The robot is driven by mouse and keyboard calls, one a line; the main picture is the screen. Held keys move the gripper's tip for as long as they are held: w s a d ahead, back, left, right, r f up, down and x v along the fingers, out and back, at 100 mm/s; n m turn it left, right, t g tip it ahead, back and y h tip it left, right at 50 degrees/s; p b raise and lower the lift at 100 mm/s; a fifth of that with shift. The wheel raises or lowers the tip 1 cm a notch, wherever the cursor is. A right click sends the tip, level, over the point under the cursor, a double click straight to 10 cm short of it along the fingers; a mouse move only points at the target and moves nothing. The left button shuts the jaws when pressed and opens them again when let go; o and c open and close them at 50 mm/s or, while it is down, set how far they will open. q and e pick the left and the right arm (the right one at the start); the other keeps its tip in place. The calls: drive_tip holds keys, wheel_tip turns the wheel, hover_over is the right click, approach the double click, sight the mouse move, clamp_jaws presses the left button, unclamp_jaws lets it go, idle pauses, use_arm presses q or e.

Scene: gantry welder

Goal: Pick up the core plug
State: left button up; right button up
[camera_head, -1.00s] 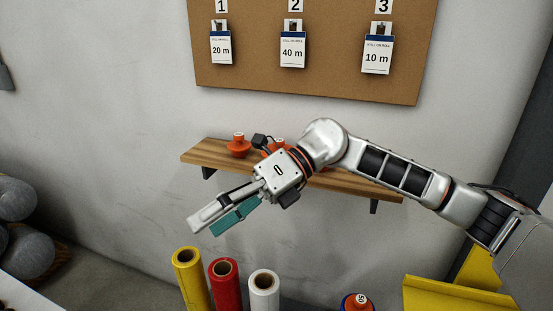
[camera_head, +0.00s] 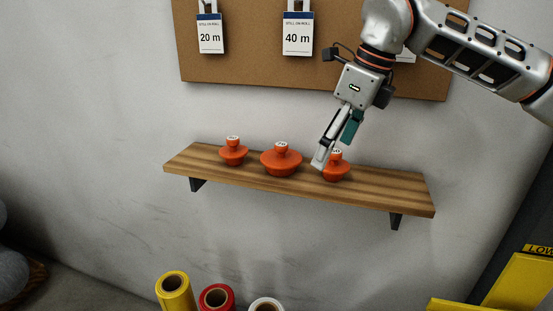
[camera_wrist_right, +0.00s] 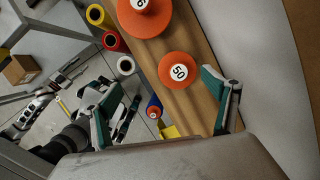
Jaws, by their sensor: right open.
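Three orange core plugs with white-labelled knobs stand on the wooden wall shelf: a left one (camera_head: 233,152), a wider middle one (camera_head: 281,160) and a right one (camera_head: 337,170). My right gripper (camera_head: 336,148) is open and empty, pointing down at the right plug, with one finger partly in front of it. In the right wrist view the plug marked 50 (camera_wrist_right: 179,70) shows ahead between the open fingers (camera_wrist_right: 163,105), apart from them as far as I can tell. The wider plug (camera_wrist_right: 143,12) lies beyond it.
The shelf (camera_head: 400,197) is bare right of the plugs. A corkboard (camera_head: 250,75) with cards hangs above. Yellow (camera_head: 174,291), red (camera_head: 216,299) and white (camera_head: 266,305) rolls stand below. The wrist view also shows a blue roll (camera_wrist_right: 154,102) with an orange top.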

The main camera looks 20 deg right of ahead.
sight(283, 145)
drive_tip(key=w+a, duration=0.4)
drive_tip(key=w+a+b, duration=0.1)
drive_tip(key=w+a, duration=0.1)
drive_tip(key=w, duration=0.1)
drive_tip(key=shift+w+a+r, duration=0.1)
drive_tip(key=shift+a+r, duration=0.1)
drive_tip(key=shift+r, duration=0.05)
drive_tip(key=shift+w+a, duration=0.3)
drive_tip(key=shift+w, duration=0.1)
drive_tip(key=shift+w+a+f, duration=0.15)
drive_tip(key=shift+w, duration=0.05)
drive_tip(key=b+x, duration=0.1)
drive_tip(key=x, duration=0.3)
drive_tip(key=shift+f, duration=0.15)
drive_tip(key=shift+w+f, duration=0.15)
drive_tip(key=shift+f, duration=0.15)
drive_tip(key=shift+r, duration=0.15)
drive_tip(key=c, duration=1.2)
use_arm(q)
drive_tip(key=shift+s+a+f, duration=0.1)
drive_tip(key=shift+s+f, duration=0.15)
drive_tip(key=shift+f, duration=0.3)
use_arm(e)
drive_tip(key=shift+c, duration=0.2)
